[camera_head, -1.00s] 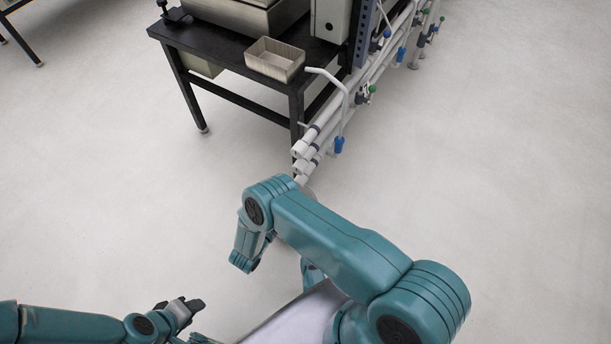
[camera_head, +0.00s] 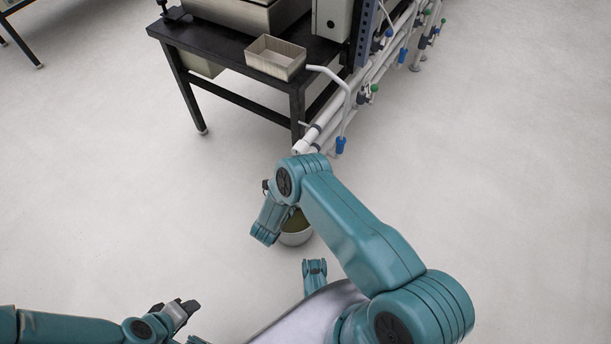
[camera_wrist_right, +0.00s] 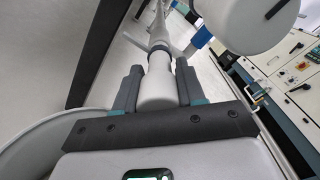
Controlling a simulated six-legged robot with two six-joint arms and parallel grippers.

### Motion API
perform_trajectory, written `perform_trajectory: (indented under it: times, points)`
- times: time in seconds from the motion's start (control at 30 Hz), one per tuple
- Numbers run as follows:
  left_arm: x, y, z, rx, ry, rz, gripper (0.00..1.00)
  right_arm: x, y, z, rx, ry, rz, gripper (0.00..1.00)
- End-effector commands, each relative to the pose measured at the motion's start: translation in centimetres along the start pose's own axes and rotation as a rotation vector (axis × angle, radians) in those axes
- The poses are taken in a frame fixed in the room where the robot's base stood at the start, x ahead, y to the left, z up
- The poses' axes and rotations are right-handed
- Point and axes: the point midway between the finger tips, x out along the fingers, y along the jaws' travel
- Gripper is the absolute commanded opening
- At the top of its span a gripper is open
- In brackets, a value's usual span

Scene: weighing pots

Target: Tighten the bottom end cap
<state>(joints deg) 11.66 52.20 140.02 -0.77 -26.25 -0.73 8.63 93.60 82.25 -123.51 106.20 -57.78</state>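In the right wrist view, a white pipe end with a cap (camera_wrist_right: 158,88) lies between the two dark fingers of my right gripper (camera_wrist_right: 160,78). The fingers stand close on both sides of it; whether they press on it cannot be told. A larger white round pipe end (camera_wrist_right: 240,22) is near the top right. In the head view my right arm covers its gripper and the lower pipe ends; one white pipe end (camera_head: 299,149) shows just above the arm. My left gripper (camera_head: 186,309) is low at the left, away from the pipes, its opening unclear.
A black table (camera_head: 222,52) with a tan open tray (camera_head: 275,57) stands left of the pipes. A round pot (camera_head: 296,230) is partly hidden under my right arm. The floor at right is clear.

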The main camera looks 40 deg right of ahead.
Motion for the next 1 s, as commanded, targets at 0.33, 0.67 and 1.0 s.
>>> perform_trajectory:
  times: [0.33,0.67,1.0]
  points:
    - [0.00,0.00,0.01,0.000,0.000,0.000,0.43,-0.04,0.00,-0.02,0.030,0.000,0.000,0.09]
    - [0.00,0.00,0.01,0.000,0.000,0.000,0.43,-0.04,0.04,-0.01,0.237,0.000,0.000,0.09]
    - [0.00,0.00,0.01,0.000,0.000,0.000,0.43,-0.05,0.09,0.00,0.559,0.000,0.000,0.09]
